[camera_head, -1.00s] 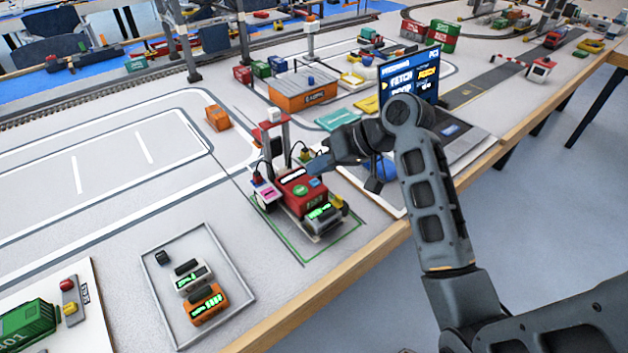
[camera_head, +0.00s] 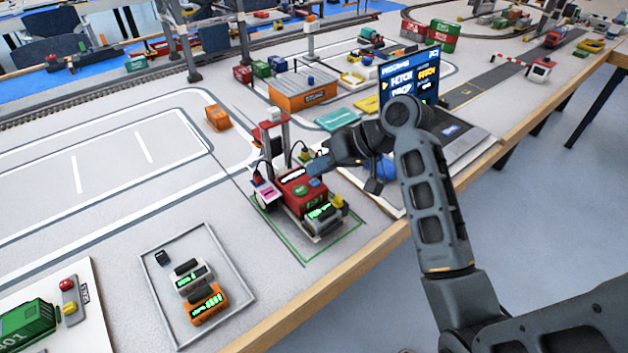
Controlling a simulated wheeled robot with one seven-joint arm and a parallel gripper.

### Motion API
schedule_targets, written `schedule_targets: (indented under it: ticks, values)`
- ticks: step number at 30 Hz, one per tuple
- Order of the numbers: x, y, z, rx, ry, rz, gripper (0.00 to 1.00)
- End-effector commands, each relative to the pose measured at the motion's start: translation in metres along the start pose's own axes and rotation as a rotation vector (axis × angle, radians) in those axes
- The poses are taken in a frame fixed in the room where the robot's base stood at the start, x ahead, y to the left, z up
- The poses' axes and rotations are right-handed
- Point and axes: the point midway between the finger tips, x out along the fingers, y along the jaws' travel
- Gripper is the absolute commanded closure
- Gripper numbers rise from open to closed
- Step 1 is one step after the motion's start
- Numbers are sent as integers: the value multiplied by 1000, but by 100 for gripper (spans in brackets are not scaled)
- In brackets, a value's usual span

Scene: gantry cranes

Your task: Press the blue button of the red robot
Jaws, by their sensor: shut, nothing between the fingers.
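The red robot (camera_head: 298,197) stands inside a green-outlined square near the table's front edge. It has a mast at the back, a green button (camera_head: 300,190) on top and a battery block with green digits (camera_head: 320,217) at its front right. My gripper (camera_head: 317,168) is shut and empty, with its tips right over the upper right part of the red robot. Whether the tips touch it cannot be told. The blue button, seen a moment ago near the tips, is largely hidden or hard to make out now.
A screen (camera_head: 410,78) with menu text stands behind my arm. A grey tray (camera_head: 246,292) with an orange battery (camera_head: 208,304) and a white battery (camera_head: 193,278) lies at the front left. An orange block (camera_head: 218,117) sits behind the robot.

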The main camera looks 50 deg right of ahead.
Motion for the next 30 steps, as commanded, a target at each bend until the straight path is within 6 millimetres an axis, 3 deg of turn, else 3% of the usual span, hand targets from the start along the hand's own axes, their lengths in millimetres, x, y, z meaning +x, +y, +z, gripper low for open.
schedule_targets:
  ticks: [30]
  values:
    - [7, 5, 5, 1, 0, 0, 100]
